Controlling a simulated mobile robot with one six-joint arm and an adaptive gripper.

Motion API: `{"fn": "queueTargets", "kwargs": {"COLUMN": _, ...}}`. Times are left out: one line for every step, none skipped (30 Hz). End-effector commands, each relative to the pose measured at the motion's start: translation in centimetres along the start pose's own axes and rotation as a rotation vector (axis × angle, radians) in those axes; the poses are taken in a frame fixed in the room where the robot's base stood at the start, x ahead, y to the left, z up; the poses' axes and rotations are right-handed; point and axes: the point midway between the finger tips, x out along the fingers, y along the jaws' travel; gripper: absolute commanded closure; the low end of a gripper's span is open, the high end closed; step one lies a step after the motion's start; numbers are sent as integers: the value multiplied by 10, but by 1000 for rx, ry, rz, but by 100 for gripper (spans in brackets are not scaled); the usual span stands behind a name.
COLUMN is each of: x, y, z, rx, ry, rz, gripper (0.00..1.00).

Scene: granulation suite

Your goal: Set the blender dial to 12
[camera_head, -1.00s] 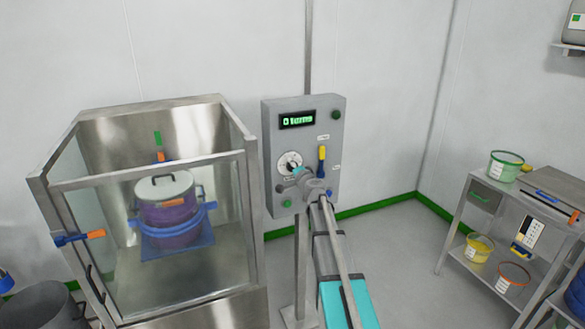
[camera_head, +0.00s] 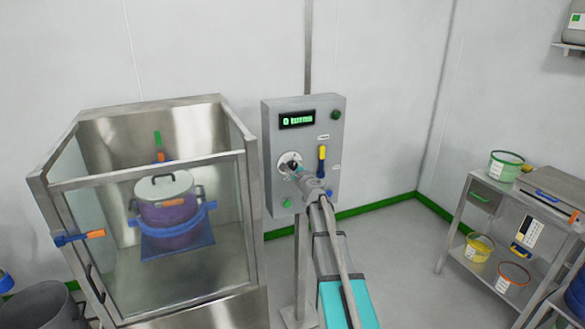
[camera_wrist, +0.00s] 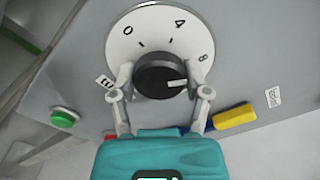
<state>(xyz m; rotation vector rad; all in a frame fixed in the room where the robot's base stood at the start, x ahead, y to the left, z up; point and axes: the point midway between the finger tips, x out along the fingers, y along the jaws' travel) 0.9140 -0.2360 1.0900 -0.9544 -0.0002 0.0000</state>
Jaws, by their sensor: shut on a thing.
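The blender dial shows in the wrist view as a black knob (camera_wrist: 153,72) with a white pointer mark, on a white plate (camera_wrist: 122,47) marked 0, 4 and 8. The mark points to the right, slightly downward, a little below the direction of the 8. The plate's lower part is hidden. My gripper (camera_wrist: 160,80) has one finger on each side of the knob and is shut on it. The box's display (camera_head: 297,120) reads "0 turns".
A yellow-handled lever (camera_head: 322,153) is close right of the dial; its yellow end shows in the wrist view (camera_wrist: 235,116). A green button (camera_wrist: 63,117) is at lower left there. A glass-walled cabinet (camera_head: 245,215) stands left of the box, a shelf rack (camera_head: 455,215) at right.

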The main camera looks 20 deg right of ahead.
Motion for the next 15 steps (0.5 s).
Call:
{"fn": "queueTargets", "kwargs": {"x": 1, "y": 0, "z": 0, "rx": 45, "ry": 1, "rz": -1, "gripper": 86}}
{"fn": "queueTargets", "kwargs": {"x": 1, "y": 0, "z": 0, "rx": 74, "ry": 1, "rz": -1, "gripper": 86}}
{"fn": "queueTargets", "kwargs": {"x": 1, "y": 0, "z": 0, "rx": 111, "ry": 1, "rz": -1, "gripper": 86}}
{"fn": "queueTargets", "kwargs": {"x": 1, "y": 0, "z": 0, "rx": 140, "ry": 1, "rz": -1, "gripper": 86}}
{"fn": "queueTargets", "kwargs": {"x": 1, "y": 0, "z": 0, "rx": 169, "ry": 1, "rz": -1, "gripper": 86}}
{"fn": "queueTargets", "kwargs": {"x": 1, "y": 0, "z": 0, "rx": 206, "ry": 1, "rz": -1, "gripper": 86}}
{"fn": "queueTargets", "kwargs": {"x": 1, "y": 0, "z": 0, "rx": 235, "ry": 1, "rz": -1, "gripper": 86}}
{"fn": "queueTargets", "kwargs": {"x": 1, "y": 0, "z": 0, "rx": 264, "ry": 1, "rz": -1, "gripper": 86}}
{"fn": "queueTargets", "kwargs": {"x": 1, "y": 0, "z": 0, "rx": 301, "ry": 1, "rz": -1, "gripper": 86}}
{"fn": "queueTargets", "kwargs": {"x": 1, "y": 0, "z": 0, "rx": 330, "ry": 1, "rz": -1, "gripper": 86}}
{"fn": "queueTargets", "kwargs": {"x": 1, "y": 0, "z": 0, "rx": 359, "ry": 1, "rz": -1, "gripper": 86}}
{"fn": "queueTargets", "kwargs": {"x": 1, "y": 0, "z": 0, "rx": 396, "ry": 1, "rz": -1, "gripper": 86}}
{"fn": "queueTargets", "kwargs": {"x": 1, "y": 0, "z": 0, "rx": 425, "ry": 1, "rz": -1, "gripper": 86}}
{"fn": "queueTargets", "kwargs": {"x": 1, "y": 0, "z": 0, "rx": 453, "ry": 1, "rz": -1, "gripper": 86}}
{"fn": "queueTargets", "kwargs": {"x": 1, "y": 0, "z": 0, "rx": 491, "ry": 1, "rz": -1, "gripper": 86}}
